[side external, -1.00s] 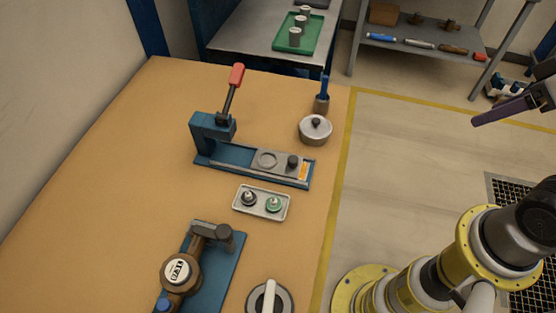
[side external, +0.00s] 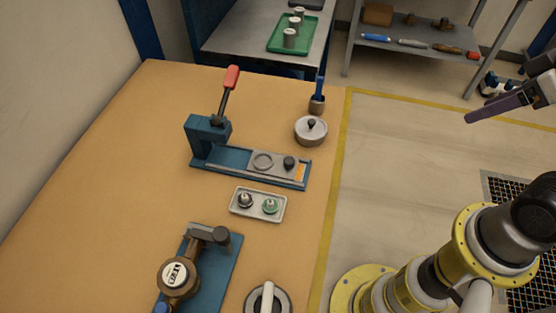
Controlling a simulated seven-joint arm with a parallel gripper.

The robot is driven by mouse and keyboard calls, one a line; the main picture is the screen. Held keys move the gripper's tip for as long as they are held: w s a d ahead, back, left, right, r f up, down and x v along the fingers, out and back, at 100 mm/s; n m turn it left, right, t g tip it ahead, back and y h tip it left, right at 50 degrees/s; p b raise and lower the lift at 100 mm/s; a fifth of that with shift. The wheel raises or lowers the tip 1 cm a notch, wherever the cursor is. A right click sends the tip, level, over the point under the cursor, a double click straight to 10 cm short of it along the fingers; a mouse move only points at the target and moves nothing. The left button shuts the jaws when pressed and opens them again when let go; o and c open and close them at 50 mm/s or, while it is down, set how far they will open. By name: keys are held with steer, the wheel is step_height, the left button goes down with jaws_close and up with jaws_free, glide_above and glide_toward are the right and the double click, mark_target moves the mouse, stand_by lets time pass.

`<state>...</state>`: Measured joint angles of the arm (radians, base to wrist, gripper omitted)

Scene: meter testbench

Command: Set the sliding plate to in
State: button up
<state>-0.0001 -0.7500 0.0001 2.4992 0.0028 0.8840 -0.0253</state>
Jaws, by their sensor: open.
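The sliding plate (side external: 276,165) is a grey slab with a round recess and a dark knob (side external: 289,162). It lies on the blue track (side external: 230,158) of a small press, toward the right end and away from the press head. An orange mark (side external: 301,173) shows beside it at that end. The blue press head (side external: 207,132) with its red-handled lever (side external: 231,78) stands at the left end; the lever is raised. My gripper (side external: 482,112) shows only in part at the upper right edge, open, far from the plate and touching nothing.
A grey tray (side external: 258,215) with two small fittings lies in front of the track. A lidded round pot (side external: 310,131) and a blue-handled tool in a cup (side external: 317,104) stand behind its right end. A dial meter (side external: 177,278) on a blue base and a white-handled knob (side external: 268,297) are nearer.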

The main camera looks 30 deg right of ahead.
steer(key=w+a+r+n+t, duration=0.1)
steer(key=w+a+r, duration=0.15)
steer(key=w, duration=0.35)
steer(key=n+g+y, duration=0.3)
steer(key=n, duration=0.3)
glide_above(290, 160)
steer(key=s+d, duration=0.4)
step_height(290, 160, down, 14)
steer(key=x, duration=1.2)
steer(key=shift+s+a+f, duration=0.1)
steer(key=shift+a+f, duration=0.25)
steer(key=shift+f, duration=0.05)
jaws_close()
